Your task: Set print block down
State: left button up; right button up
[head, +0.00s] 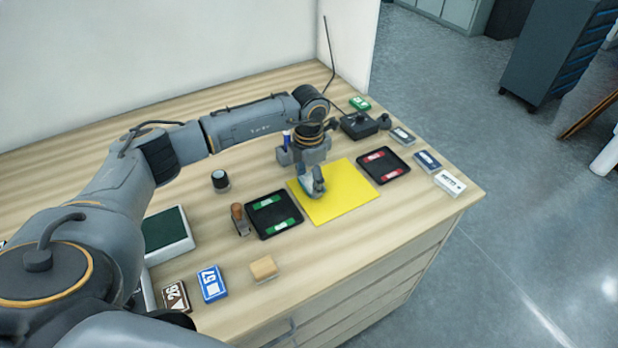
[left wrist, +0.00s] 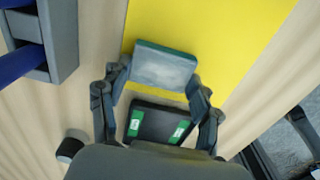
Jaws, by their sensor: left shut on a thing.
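The print block (left wrist: 163,66) is a flat grey-blue block in the left wrist view, held between the two fingers of my left gripper (left wrist: 157,82). In the head view my left gripper (head: 312,186) is over the left part of the yellow sheet (head: 345,200), pointing down, and largely hides the block. The sheet also shows behind the block in the left wrist view (left wrist: 220,35). I cannot tell whether the block touches the sheet. My right gripper is not in view.
A black tray with green pieces (head: 273,232) lies left of the sheet, and one with red pieces (head: 402,172) right of it. A wooden-handled stamp (head: 238,215), a tan block (head: 263,268) and a blue numbered box (head: 212,284) stand nearby. The sheet's right part is bare.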

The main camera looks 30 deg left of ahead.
aim_at(309, 183)
pick_arm(q)
jog(key=o, duration=1.2)
jog(key=shift+f, duration=0.1)
jog(key=shift+r+p, duration=0.3)
notch_tip(309, 183, up, 12)
jog(key=b, duration=0.3)
jog(key=shift+b, duration=0.3)
jog(key=shift+f, duration=0.1)
